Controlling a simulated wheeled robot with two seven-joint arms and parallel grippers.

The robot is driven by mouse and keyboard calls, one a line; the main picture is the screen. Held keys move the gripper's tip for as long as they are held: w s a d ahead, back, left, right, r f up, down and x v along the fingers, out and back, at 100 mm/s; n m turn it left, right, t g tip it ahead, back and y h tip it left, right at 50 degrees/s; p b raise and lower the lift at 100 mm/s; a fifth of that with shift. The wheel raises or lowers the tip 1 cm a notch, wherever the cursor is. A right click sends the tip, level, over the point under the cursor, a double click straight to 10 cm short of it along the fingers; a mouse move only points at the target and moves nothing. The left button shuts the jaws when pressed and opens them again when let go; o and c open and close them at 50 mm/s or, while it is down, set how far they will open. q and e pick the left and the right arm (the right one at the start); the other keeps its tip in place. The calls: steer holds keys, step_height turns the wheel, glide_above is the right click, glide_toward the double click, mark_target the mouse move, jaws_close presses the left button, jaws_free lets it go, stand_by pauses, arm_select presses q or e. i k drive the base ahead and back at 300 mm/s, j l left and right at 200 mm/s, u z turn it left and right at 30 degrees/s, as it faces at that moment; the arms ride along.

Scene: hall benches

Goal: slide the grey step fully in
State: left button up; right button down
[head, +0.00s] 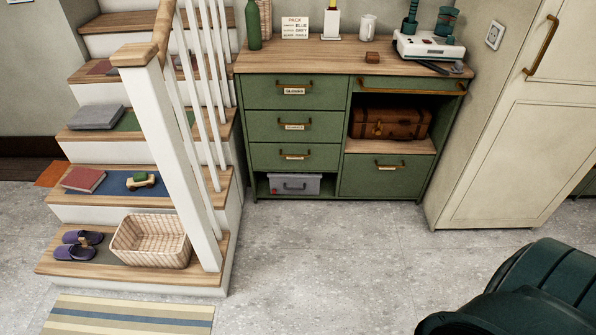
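The staircase stands at the left of the head view. Its lowest step (92,272) has a wooden tread with a grey pad (106,252), so I take it as the grey step. A pair of purple slippers (80,246) and a wicker basket (152,240) rest on it. The basket looks empty. The lowest step's front stands forward of the step above; I cannot tell whether it is pulled out. The step above (120,216) has a blue pad, and the third step up (150,137) a green one. Neither gripper shows in this view.
A white newel post (178,155) rises at the stair's right. A striped rug (128,317) lies in front. Floor before the green cabinet (300,160) is clear.

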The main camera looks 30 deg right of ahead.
mark_target(285, 184)
steer(key=l+z, duration=0.1)
steer(key=l, duration=0.4)
steer(key=i+l+z, duration=0.1)
steer(key=l, duration=0.4)
steer(key=l+z, duration=0.1)
steer(key=l, duration=0.4)
steer(key=i+l, duration=0.15)
steer(key=l, duration=0.3)
steer(key=z, duration=0.05)
